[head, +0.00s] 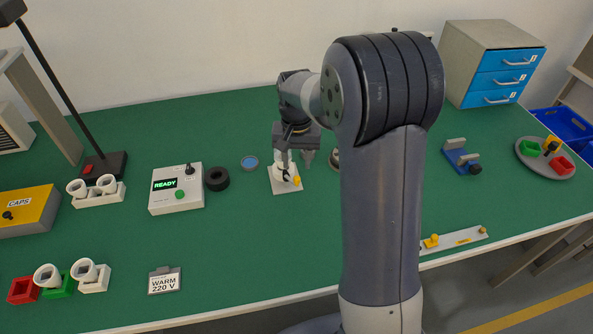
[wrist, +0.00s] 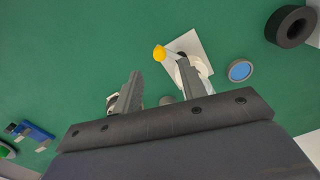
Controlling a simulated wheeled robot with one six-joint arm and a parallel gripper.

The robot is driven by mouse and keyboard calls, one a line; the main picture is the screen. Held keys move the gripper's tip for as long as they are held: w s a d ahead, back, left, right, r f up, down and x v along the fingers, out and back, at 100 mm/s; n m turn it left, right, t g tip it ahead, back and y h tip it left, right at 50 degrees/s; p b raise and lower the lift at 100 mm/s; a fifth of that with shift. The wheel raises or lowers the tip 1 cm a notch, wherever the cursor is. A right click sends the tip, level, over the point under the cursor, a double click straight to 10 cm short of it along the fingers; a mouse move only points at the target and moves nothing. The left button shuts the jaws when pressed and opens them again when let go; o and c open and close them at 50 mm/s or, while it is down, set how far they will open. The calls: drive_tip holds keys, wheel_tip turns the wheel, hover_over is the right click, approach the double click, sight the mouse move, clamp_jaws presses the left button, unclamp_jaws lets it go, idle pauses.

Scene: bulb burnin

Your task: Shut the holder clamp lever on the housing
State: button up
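A white holder housing (head: 281,173) stands on a square white base plate (head: 285,188) near the middle of the table. Its clamp lever ends in a yellow knob (head: 297,181).
A control box (head: 176,190) reading READY, a black ring (head: 217,179) and a blue disc (head: 249,162) stand left of the housing. A round metallic object (head: 335,158) is just right, partly hidden by my arm. The green table in front of the plate is clear.

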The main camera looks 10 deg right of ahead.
sight(297, 177)
wheel_tip(297, 177, up, 5)
drive_tip(key=shift+f, duration=0.1)
idle(0.4)
wheel_tip(297, 177, down, 11)
drive_tip(key=shift+r, duration=0.15)
drive_tip(key=shift+n, duration=0.3)
idle(0.5)
